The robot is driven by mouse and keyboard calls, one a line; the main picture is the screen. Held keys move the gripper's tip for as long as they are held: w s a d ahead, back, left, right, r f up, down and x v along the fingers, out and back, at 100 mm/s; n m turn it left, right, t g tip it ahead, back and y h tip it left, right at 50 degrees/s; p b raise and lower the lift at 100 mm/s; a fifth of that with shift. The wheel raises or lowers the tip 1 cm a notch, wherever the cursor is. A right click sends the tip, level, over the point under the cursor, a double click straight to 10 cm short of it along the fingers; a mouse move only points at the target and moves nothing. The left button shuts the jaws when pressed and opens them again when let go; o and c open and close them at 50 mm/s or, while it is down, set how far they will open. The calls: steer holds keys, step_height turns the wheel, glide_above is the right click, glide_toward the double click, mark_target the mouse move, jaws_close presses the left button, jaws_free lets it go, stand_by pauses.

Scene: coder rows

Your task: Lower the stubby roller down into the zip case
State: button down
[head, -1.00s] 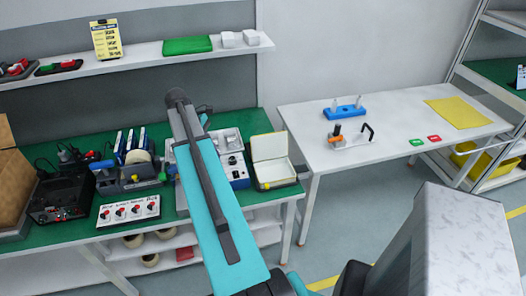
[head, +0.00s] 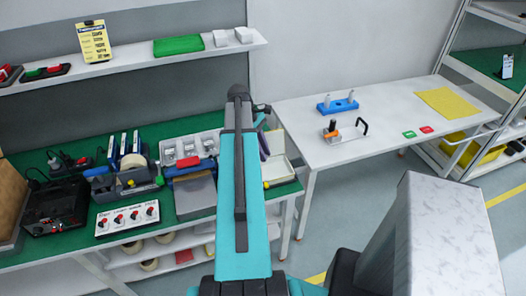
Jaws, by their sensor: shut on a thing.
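The open case with a pale cream inside (head: 279,171), which I take for the zip case, lies at the right end of the green bench. My turquoise arm reaches up over the bench in front of it and hides its left part. My gripper's fingertips are hidden behind my own arm. A small dark part of my wrist shows just right of the arm, over the case's left side. I cannot make out the stubby roller; nothing held shows.
A blue tool rack (head: 128,176), a white panel with red knobs (head: 128,218) and a black device (head: 56,215) crowd the green bench. The white table (head: 390,135) holds a blue stand (head: 338,105). A shelf (head: 130,61) runs above the bench.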

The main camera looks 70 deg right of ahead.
steer(key=shift+f, duration=0.1)
stand_by(0.4)
steer(key=shift+f+b, duration=3.95)
steer(key=shift+f, duration=0.65)
steer(key=shift+f, duration=0.2)
steer(key=c, duration=1.5)
jaws_free()
steer(key=b+v, duration=0.1)
steer(key=v, duration=1.2)
steer(key=shift+r+b, duration=0.4)
steer(key=shift+r+p, duration=0.1)
steer(key=shift+p, duration=0.3)
